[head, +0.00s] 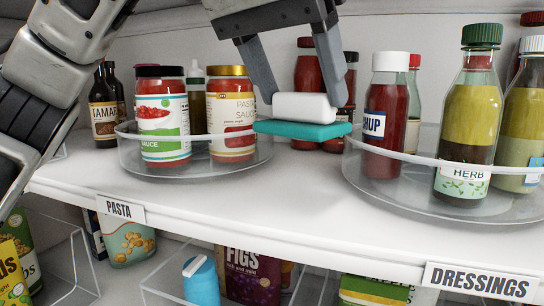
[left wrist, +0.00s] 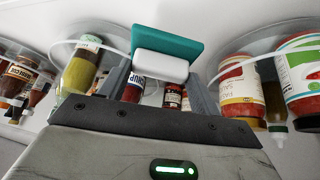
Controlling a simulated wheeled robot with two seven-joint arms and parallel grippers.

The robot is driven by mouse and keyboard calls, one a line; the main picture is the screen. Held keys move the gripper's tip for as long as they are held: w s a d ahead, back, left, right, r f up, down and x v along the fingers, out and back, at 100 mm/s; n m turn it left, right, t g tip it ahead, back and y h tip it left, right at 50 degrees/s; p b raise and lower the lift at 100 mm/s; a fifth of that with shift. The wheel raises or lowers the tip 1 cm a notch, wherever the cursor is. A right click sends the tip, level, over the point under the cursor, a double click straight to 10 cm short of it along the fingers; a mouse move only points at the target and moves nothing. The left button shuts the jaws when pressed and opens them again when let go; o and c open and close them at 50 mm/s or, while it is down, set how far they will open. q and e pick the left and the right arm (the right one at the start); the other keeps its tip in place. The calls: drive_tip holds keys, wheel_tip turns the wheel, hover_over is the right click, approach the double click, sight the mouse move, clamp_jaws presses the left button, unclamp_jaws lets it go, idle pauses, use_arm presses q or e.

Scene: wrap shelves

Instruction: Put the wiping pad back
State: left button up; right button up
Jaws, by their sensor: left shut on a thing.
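The wiping pad has a teal base (head: 303,130) and a white block handle (head: 304,106). My left gripper (head: 302,98) reaches down from the top of the head view, its two fingers shut on the sides of the white handle. The teal base faces down, roughly level, between the two clear turntables. In the left wrist view the wiping pad (left wrist: 168,38) also shows between the fingers of the left gripper (left wrist: 161,74). My right gripper is not in view.
The left turntable (head: 125,137) holds red sauce jars (head: 162,115); the right turntable (head: 405,205) holds dressing bottles (head: 470,115) and ketchup (head: 386,115). More bottles stand behind the pad. The white shelf's front strip (head: 270,205) is bare.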

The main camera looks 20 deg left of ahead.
sight(271, 118)
use_arm(q)
drive_tip(key=a+f, duration=0.1)
drive_tip(key=w+f, duration=0.1)
drive_tip(key=f, duration=0.1)
drive_tip(key=w+a+f, duration=0.1)
drive_tip(key=shift+w+a+f, duration=0.1)
drive_tip(key=shift+a+f, duration=0.05)
drive_tip(key=shift+a, duration=0.2)
drive_tip(key=shift+w+a+f, duration=0.25)
drive_tip(key=shift+w+f, duration=0.05)
drive_tip(key=shift+f, duration=0.15)
drive_tip(key=f, duration=0.3)
drive_tip(key=shift+w+a+f+b, duration=0.15)
drive_tip(key=shift+a+f+b, duration=0.1)
drive_tip(key=shift+b, duration=0.15)
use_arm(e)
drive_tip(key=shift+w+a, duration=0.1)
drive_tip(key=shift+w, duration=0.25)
use_arm(q)
drive_tip(key=shift+f, duration=0.1)
